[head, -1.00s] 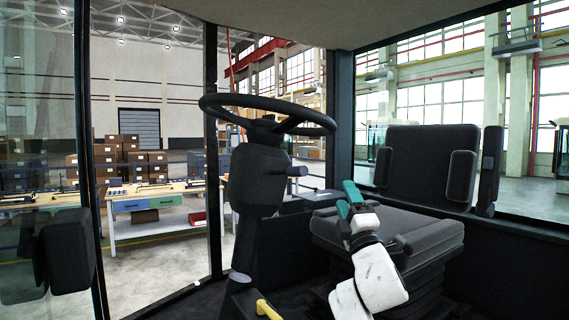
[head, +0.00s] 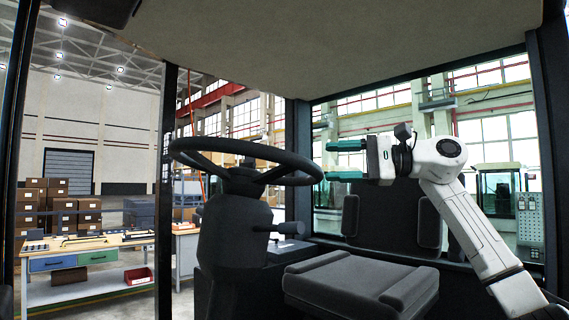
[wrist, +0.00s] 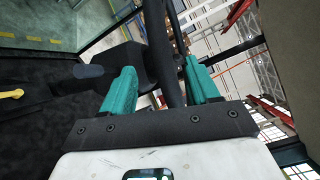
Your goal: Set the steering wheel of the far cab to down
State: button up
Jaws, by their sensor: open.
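The black steering wheel (head: 255,149) sits on top of its dark column (head: 235,240) in the cab, its rim close to flat with a slight tilt. My gripper (head: 328,160) is open and empty at wheel height, just right of the rim in the head view. Its two teal fingers lie one above the other and point left at the wheel. In the wrist view the dark rim (wrist: 158,45) runs between the open fingers (wrist: 160,75). I cannot tell how deep the rim lies between them. The column's lower end is out of frame.
A grey seat (head: 345,290) stands right of the column, below my arm. A short lever (head: 288,228) sticks out right from the column. A yellow handle (wrist: 12,94) shows in the wrist view. The cab roof (head: 330,45) hangs above, with dark posts around.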

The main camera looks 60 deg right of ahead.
aim_at(291, 163)
jog(key=p+x, duration=0.3)
jog(key=x, duration=0.6)
jog(key=shift+w+a, duration=0.3)
jog(key=shift+w, duration=0.35)
jog(key=shift+c, duration=0.3)
grip_shut()
jog(key=shift+f, duration=0.1)
